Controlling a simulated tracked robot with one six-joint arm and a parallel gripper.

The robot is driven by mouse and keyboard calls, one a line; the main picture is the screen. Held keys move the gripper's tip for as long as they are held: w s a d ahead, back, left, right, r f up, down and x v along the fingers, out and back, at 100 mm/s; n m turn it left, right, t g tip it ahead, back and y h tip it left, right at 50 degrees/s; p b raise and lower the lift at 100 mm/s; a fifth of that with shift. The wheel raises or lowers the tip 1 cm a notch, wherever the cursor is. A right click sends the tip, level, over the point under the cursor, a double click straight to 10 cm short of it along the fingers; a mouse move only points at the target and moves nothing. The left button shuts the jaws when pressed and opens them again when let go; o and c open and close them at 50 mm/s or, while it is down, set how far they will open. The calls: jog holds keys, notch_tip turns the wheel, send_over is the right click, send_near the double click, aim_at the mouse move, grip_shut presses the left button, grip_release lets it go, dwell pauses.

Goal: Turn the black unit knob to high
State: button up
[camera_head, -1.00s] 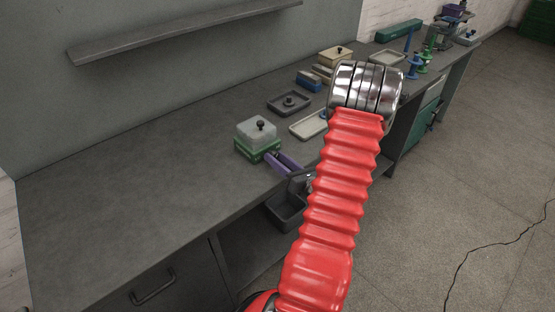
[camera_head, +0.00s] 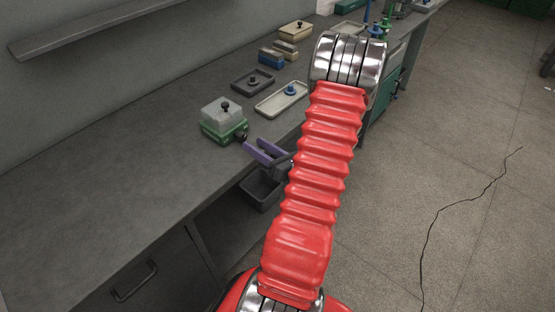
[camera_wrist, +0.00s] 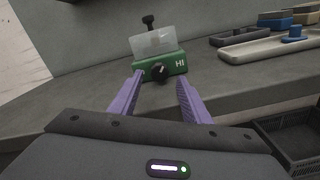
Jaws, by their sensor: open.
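A green unit (camera_head: 222,134) with a frosted lid stands near the front edge of the bench. It also shows in the wrist view (camera_wrist: 176,62), with white "HI" lettering on its front. The black unit knob (camera_wrist: 158,72) sits on that front, left of "HI"; a small pale mark shows on its upper right part. In the head view the knob (camera_head: 241,136) faces my gripper (camera_head: 256,147). My gripper's purple fingers are open and empty just in front of the unit. In the wrist view the knob appears between the fingertips (camera_wrist: 160,79); contact cannot be told.
A second black knob (camera_wrist: 149,20) tops the lid. A dark tray (camera_head: 240,85) and a pale tray (camera_head: 268,106) lie farther along the bench, with blocks behind. A dark bin (camera_head: 262,198) is below the bench edge. The bench left of the unit is clear.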

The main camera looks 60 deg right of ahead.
jog(key=v, duration=0.8)
jog(key=shift+s, duration=0.25)
